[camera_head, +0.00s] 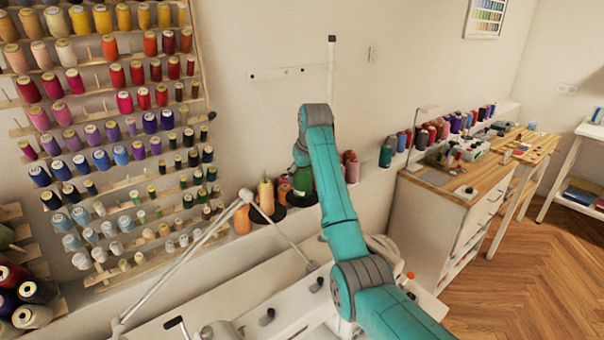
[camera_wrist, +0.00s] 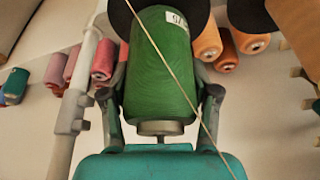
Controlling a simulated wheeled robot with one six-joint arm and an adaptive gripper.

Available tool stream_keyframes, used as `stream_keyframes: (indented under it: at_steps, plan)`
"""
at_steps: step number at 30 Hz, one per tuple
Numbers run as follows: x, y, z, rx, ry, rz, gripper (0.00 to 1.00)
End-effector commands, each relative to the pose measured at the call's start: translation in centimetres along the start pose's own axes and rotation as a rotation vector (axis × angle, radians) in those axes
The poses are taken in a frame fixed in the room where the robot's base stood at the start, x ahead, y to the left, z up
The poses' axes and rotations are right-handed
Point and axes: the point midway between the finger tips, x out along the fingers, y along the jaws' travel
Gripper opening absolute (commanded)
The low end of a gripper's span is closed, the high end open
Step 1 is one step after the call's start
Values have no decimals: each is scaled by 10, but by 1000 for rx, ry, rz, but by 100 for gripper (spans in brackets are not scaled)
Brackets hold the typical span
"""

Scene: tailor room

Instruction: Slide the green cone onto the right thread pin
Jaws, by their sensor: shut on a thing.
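The green cone (camera_wrist: 158,70) fills the middle of the wrist view, its broad end toward a black disc (camera_wrist: 205,10) at the top edge. My gripper (camera_wrist: 158,95) is shut on it, one finger on each side. In the head view the green cone (camera_head: 302,180) shows just left of my arm, over the right black disc (camera_head: 300,199). It looks upright and very close to that disc; I cannot tell if it touches. The right thread pin is hidden. The left black disc (camera_head: 268,214) has an orange cone (camera_head: 266,196) over it.
A white vertical pole (camera_head: 332,90) stands behind my arm. Pink cones (camera_head: 350,167) are close on the right, and a pale bent rod (camera_head: 190,255) is at the left. A thin line (camera_wrist: 190,85) crosses in front of the cone. A spool rack (camera_head: 110,130) covers the left wall.

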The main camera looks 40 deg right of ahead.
Motion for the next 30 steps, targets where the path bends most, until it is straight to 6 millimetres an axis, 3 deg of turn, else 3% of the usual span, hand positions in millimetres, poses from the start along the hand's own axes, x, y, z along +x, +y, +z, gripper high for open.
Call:
stream_keyframes:
  at_steps: [16, 17, 20, 30]
  plan:
    - [10, 0, 5, 0, -8, -1, 20]
    - [10, 0, 6, 0, -9, -1, 65]
    - [11, 0, 6, 1, -11, -1, 90]
    - [11, 0, 8, 1, -16, -2, 90]
